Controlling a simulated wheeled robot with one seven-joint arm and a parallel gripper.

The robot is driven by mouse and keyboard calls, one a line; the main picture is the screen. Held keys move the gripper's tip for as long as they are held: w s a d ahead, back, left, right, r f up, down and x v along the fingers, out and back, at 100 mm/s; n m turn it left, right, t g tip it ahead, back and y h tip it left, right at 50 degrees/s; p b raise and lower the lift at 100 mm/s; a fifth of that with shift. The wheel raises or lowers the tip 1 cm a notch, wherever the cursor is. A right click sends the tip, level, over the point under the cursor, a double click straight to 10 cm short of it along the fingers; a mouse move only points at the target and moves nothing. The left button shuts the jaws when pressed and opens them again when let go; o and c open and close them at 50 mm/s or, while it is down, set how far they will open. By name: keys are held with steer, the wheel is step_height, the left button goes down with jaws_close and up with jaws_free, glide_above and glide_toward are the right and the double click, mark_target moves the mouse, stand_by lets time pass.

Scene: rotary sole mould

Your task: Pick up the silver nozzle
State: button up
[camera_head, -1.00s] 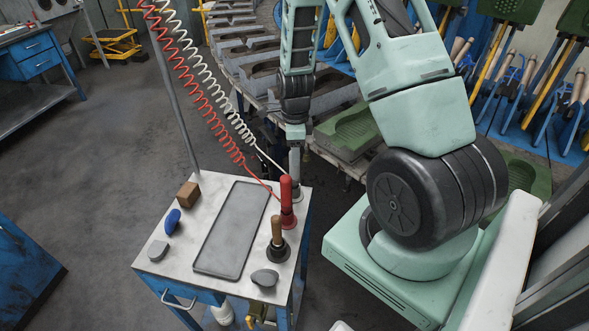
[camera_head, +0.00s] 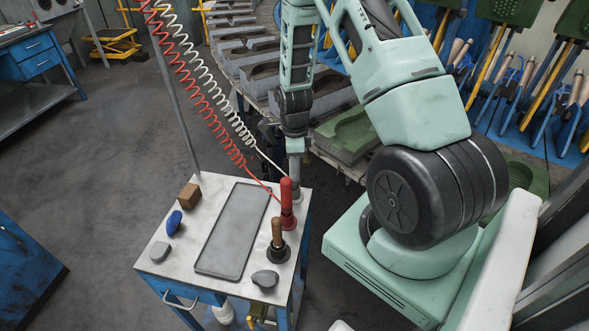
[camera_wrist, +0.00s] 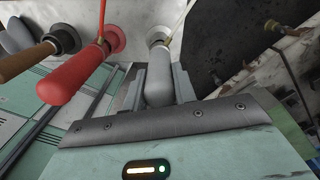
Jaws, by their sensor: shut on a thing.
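The silver nozzle (camera_wrist: 158,85) is a grey rounded handle with a white hose at its far end, in the wrist view. My gripper (camera_wrist: 160,78) is shut on it, with one finger on each side of its body. In the head view my gripper (camera_head: 295,165) points down at the back right corner of the cart top. The nozzle's collar (camera_head: 296,195) shows just below the fingers there; the rest of it is mostly hidden by my gripper. The nozzle's far end sits at its round holder; I cannot tell whether it is clear of it.
A red nozzle (camera_head: 287,195) with a red coiled hose stands close beside my gripper. A wooden-handled tool (camera_head: 277,235) stands in front of it. The cart (camera_head: 160,240) also bears a grey tray (camera_head: 232,230), a brown block (camera_head: 189,196) and a blue brush (camera_head: 174,222). Moulds (camera_head: 350,133) stand behind.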

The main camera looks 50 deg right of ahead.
steer(key=shift+r, duration=0.1)
step_height(320, 180, up, 10)
steer(key=shift+f+b, duration=0.25)
steer(key=shift+b, duration=0.95)
step_height(320, 180, up, 8)
steer(key=p, duration=0.6)
steer(key=shift+p, duration=0.4)
